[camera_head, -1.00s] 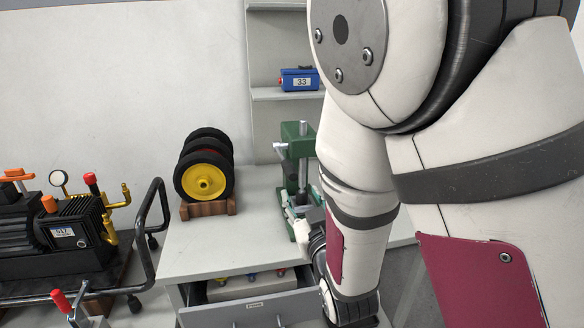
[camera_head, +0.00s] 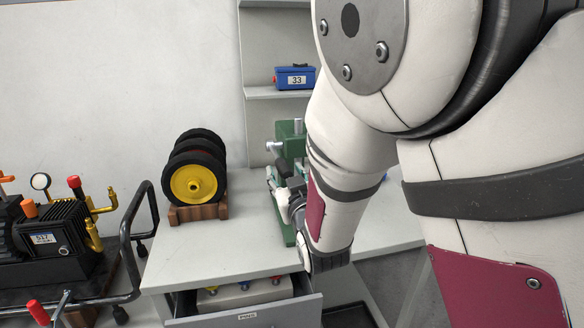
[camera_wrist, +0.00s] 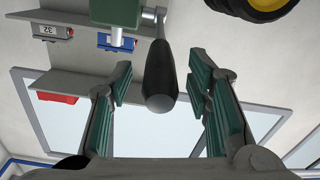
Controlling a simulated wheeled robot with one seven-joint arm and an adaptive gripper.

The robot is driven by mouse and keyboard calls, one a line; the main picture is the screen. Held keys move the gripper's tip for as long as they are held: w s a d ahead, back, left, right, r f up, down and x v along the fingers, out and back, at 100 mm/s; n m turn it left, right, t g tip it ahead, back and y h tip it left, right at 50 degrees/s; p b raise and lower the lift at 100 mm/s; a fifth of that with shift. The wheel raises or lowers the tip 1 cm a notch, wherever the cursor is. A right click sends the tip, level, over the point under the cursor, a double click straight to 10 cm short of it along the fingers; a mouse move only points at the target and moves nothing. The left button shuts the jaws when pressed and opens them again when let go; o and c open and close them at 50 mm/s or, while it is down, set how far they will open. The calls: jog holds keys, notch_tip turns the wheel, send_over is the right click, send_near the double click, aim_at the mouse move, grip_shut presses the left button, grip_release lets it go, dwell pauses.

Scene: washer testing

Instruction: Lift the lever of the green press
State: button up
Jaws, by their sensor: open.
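The green press (camera_head: 289,133) stands on the grey table, partly hidden behind my arm in the head view. Its green body also shows at the top of the wrist view (camera_wrist: 115,12). The lever's black handle (camera_wrist: 160,78) points toward the wrist camera, between the two green-padded fingers of my gripper (camera_wrist: 159,88). The fingers are open, with visible gaps on both sides of the handle.
Black wheels with a yellow hub (camera_head: 194,184) rest on a wooden stand left of the press. A drawer (camera_head: 250,312) is open below the tabletop (camera_head: 215,250). A pump (camera_head: 60,235) stands at the left. A blue box (camera_head: 294,78) sits on the shelf behind.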

aim_at(278, 161)
jog(key=shift+x, duration=1.75)
grip_shut()
